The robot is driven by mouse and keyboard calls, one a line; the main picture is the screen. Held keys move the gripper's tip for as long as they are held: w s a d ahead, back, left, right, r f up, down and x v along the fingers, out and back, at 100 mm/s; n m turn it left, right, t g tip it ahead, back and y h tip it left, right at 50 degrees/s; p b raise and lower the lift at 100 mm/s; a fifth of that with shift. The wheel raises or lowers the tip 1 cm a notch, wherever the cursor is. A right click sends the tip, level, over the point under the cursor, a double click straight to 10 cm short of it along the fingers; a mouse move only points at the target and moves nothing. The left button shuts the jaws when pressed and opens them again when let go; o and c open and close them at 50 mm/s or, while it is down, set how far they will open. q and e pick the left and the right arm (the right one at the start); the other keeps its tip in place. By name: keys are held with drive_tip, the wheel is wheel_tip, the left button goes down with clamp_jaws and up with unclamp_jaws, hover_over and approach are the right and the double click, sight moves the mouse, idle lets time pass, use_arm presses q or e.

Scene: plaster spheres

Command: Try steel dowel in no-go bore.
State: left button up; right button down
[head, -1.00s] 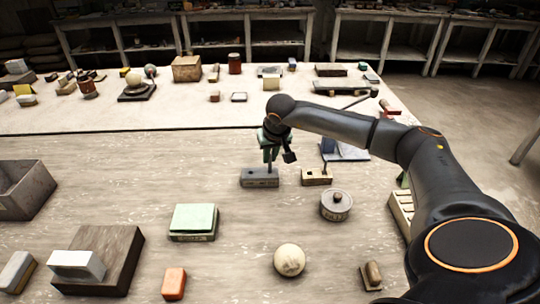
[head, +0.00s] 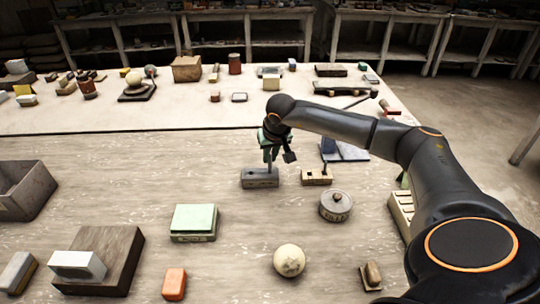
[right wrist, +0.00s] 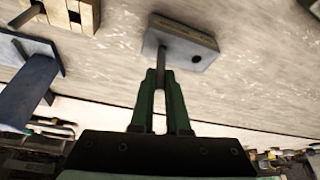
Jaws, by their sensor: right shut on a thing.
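My right gripper (head: 269,154) is shut on the steel dowel (head: 270,165) and holds it upright at the grey gauge block (head: 258,181). In the right wrist view the green fingers (right wrist: 160,78) pinch the thin grey dowel (right wrist: 161,57). Its far end meets the top of the grey block (right wrist: 182,32). A dark open bore shows in the block beside the dowel. I cannot tell whether the dowel's tip is inside a bore or only in front of it. My left gripper is not in view.
A pale wooden block (head: 316,178) with a dark pin stands right of the gauge block. A round grey weight (head: 336,207), a green-topped box (head: 194,221) and a plaster sphere (head: 289,260) stand nearer. A bin (head: 27,194) is at left. The table left of the gauge block is clear.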

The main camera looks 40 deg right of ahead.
drive_tip(key=shift+f, duration=0.3)
drive_tip(key=shift+r, duration=0.1)
idle(1.0)
drive_tip(key=shift+r+p, duration=1.75)
drive_tip(key=shift+r, duration=0.7)
drive_tip(key=shift+a, duration=0.1)
